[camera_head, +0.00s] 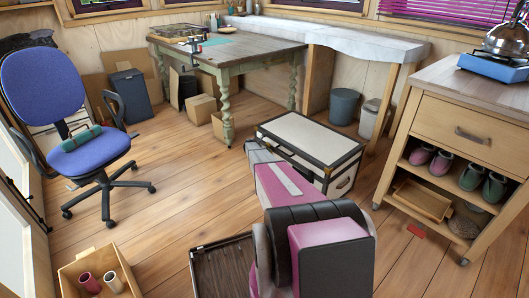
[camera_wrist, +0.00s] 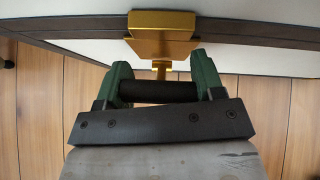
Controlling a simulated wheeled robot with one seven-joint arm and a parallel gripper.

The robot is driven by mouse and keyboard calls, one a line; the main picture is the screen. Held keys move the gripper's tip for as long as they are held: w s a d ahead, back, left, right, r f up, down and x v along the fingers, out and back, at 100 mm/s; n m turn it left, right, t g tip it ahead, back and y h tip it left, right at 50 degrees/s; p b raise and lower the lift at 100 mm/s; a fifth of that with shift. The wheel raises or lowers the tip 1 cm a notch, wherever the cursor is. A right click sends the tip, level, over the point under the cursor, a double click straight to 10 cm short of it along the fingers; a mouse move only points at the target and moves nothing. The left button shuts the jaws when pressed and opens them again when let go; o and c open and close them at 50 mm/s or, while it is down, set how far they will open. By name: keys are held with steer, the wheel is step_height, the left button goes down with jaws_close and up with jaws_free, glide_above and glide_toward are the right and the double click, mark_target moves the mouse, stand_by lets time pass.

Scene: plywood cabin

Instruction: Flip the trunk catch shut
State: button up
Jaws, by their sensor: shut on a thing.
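The trunk (camera_head: 308,138) is white with dark edging and stands on the floor, lid down, in the head view. In the wrist view, its pale face and dark edge band (camera_wrist: 70,42) run across the top. The gold catch (camera_wrist: 162,36) sits on that band, with a narrow gold stem reaching toward me to a black crossbar (camera_wrist: 160,92). My gripper (camera_wrist: 162,84) has its green fingers at both ends of this bar and is shut on it. In the head view my arm hides the catch and the gripper.
A wooden cabinet (camera_head: 455,130) with shoes on its shelf stands to the right. A blue office chair (camera_head: 85,150) is at the left, and an open box (camera_head: 65,272) with two cups is at lower left. A green-legged table (camera_head: 228,90) stands behind. Floor left of the trunk is clear.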

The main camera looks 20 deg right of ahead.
steer(key=shift+s+d+f, duration=0.1)
steer(key=shift+s+d, duration=0.2)
steer(key=shift+s, duration=0.05)
steer(key=o, duration=1.2)
steer(key=shift+w, duration=0.1)
steer(key=shift+a, duration=0.15)
steer(key=shift+a, duration=0.15)
steer(key=v, duration=1)
steer(key=shift+r, duration=0.25)
